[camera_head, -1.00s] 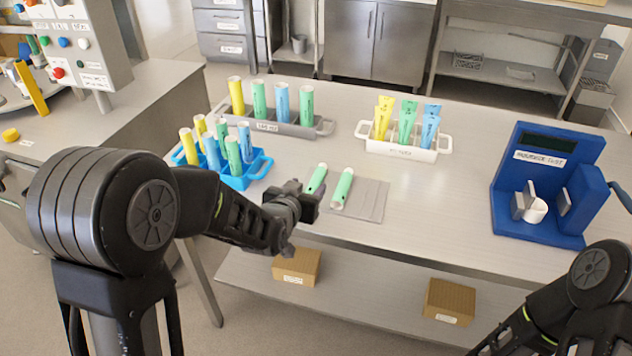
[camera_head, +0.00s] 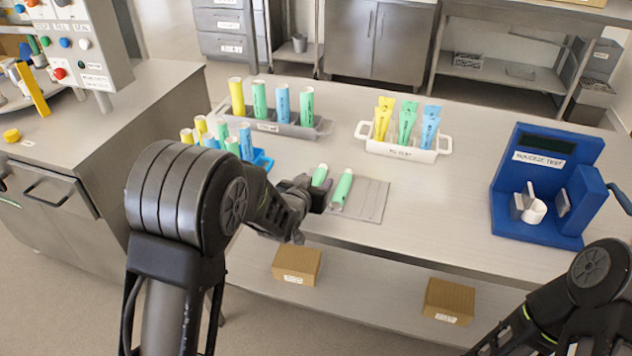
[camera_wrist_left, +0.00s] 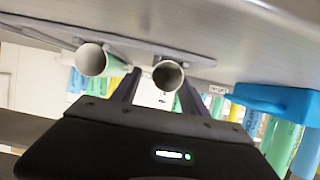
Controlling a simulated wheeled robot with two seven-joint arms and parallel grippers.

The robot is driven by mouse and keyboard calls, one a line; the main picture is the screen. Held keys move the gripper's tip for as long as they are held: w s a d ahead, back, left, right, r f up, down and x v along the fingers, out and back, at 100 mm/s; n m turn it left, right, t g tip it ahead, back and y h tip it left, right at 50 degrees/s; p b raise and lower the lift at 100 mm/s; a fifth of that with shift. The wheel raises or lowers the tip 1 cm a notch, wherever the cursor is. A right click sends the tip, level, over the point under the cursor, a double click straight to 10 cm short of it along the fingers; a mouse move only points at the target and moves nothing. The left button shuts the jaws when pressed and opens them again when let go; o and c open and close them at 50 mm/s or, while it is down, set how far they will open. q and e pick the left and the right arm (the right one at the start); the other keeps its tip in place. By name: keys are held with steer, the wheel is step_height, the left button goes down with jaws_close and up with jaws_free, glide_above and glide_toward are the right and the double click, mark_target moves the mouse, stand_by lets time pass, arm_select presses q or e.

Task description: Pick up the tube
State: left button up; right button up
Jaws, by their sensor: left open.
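Two green tubes lie side by side on a grey mat (camera_head: 372,201) near the table's front edge. The right tube (camera_head: 342,188) shows almost whole; the left tube (camera_head: 320,175) is partly hidden by my left gripper (camera_head: 318,198). My left gripper is open, at the near end of the left tube. In the left wrist view the table is at the top, and one tube's open round end (camera_wrist_left: 168,76) appears between the two fingers (camera_wrist_left: 155,92). The other tube's end (camera_wrist_left: 92,60) is outside them, to the left. I cannot tell whether the fingers touch a tube. My right gripper is out of view.
A grey rack (camera_head: 262,127) and a blue rack (camera_head: 262,161) hold coloured tubes at the left. A white rack (camera_head: 425,155) with coloured tubes stands farther back. A blue squeeze tester (camera_head: 545,185) stands at the right. The table between mat and tester is clear.

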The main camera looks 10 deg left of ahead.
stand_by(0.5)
arm_select(q)
jaws_close()
stand_by(0.3)
